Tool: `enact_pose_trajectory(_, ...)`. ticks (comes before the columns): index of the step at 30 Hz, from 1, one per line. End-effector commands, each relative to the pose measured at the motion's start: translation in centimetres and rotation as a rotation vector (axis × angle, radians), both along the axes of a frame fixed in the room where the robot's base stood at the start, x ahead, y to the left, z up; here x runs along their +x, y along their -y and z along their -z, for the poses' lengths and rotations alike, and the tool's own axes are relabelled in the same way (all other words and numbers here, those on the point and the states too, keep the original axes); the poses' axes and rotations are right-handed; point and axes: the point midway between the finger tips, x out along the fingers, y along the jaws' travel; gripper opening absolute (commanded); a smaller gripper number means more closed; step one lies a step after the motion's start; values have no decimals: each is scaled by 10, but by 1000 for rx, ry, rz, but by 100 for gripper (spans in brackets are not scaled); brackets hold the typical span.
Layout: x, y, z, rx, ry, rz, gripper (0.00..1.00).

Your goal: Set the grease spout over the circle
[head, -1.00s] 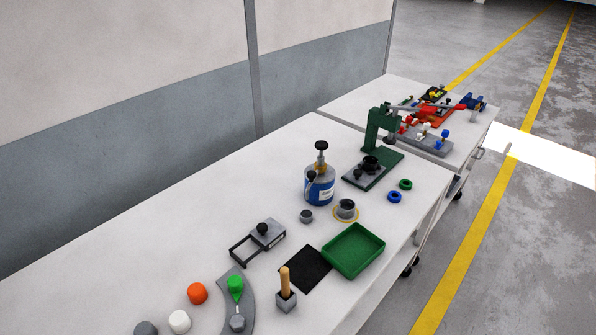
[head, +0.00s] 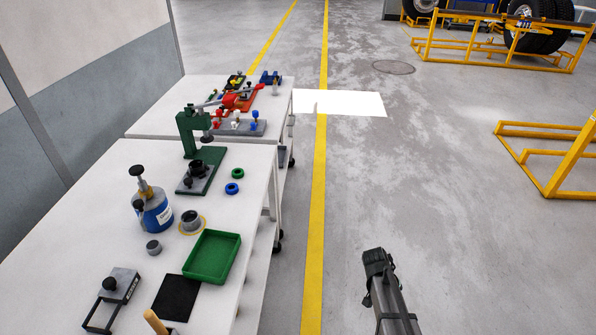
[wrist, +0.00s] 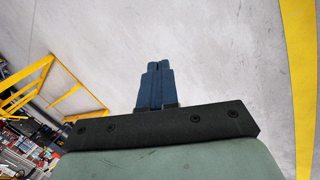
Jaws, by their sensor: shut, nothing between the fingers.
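The grease can (head: 156,214) is blue with a pale label and stands upright on the near table in the head view. A black knob (head: 136,171) tops its brass-coloured stem. Its dark spout (head: 139,206) appears at the left front of the can, on the side away from the circle. The yellow circle (head: 203,229) lies just right of the can, around a small grey cup (head: 191,217). My gripper (wrist: 158,66) shows in the wrist view with its blue fingers together and empty, over bare floor, away from the table.
A green tray (head: 236,262), a black mat (head: 175,297) and a small grey cylinder (head: 153,247) lie near the can. A green press (head: 193,135) stands behind it. Blue (head: 232,188) and green rings lie right of the press.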

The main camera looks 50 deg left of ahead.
Motion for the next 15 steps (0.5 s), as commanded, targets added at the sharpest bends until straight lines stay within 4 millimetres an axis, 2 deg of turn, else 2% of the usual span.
enact_pose_trajectory(1, 0, -22, -10, 6, 22, -16, 0)
enact_pose_trajectory(8, -11, -105, -58, 35, 124, -64, 0)
enact_pose_trajectory(15, -40, -189, -113, 81, 224, -111, 0)
